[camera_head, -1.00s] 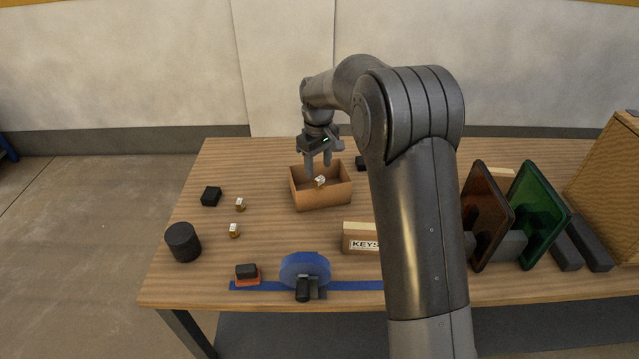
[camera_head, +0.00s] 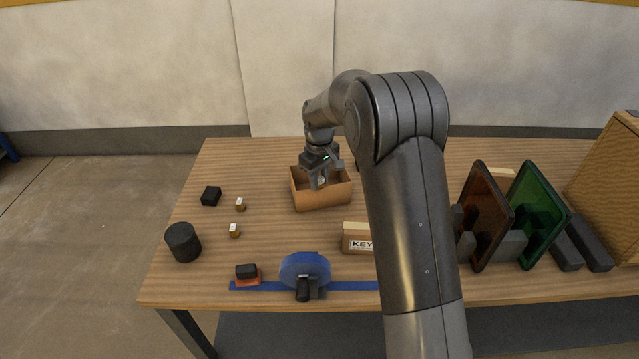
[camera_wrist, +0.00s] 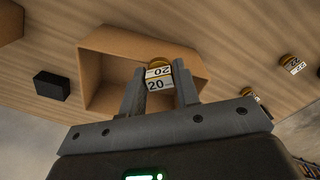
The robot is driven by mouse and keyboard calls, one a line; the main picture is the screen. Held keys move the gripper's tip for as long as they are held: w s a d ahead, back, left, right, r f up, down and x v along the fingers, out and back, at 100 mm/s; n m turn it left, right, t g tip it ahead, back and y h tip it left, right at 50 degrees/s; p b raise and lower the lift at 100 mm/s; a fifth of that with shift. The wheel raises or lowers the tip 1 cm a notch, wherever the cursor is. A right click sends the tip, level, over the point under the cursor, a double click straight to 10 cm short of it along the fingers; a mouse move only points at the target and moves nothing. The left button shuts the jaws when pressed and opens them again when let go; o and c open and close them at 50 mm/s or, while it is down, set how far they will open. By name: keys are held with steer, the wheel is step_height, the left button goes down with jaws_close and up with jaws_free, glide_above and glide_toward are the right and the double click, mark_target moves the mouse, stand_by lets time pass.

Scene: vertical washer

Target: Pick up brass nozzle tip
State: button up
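The brass nozzle tip (camera_wrist: 158,75) has a brass top and a white label reading 20. In the wrist view it sits between the two fingers of my gripper (camera_wrist: 160,80), very close to both. I cannot tell whether the fingers touch it. In the head view my gripper (camera_head: 320,186) reaches down into the open cardboard box (camera_head: 322,200), and the nozzle tip (camera_head: 321,181) shows only as a small pale patch between the fingers. The box wall also shows in the wrist view (camera_wrist: 90,70).
Two similar brass pieces (camera_head: 240,204) (camera_head: 234,230) stand on the table left of the box, one labelled 22 in the wrist view (camera_wrist: 292,64). A black block (camera_head: 211,196), a dark cylinder (camera_head: 183,242), a blue disc (camera_head: 305,270) and a KEYS box (camera_head: 358,238) surround the area.

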jaws_close()
steer(key=shift+r, duration=0.6)
steer(key=r, duration=0.2)
steer(key=d+r, duration=0.1)
steer(key=shift+s+d+r, duration=0.1)
steer(key=shift+s+r, duration=0.05)
steer(key=shift+r, duration=0.2)
steer(key=s+d+r, duration=0.3)
steer(key=d+r, duration=0.3)
steer(key=d, duration=0.3)
steer(key=n, duration=0.9)
glide_above(319, 175)
steer(key=s, duration=0.6)
step_height(319, 175, down, 15)
steer(key=shift+w+r, duration=0.15)
steer(key=shift+r, duration=0.05)
steer(key=shift+f, duration=2.25)
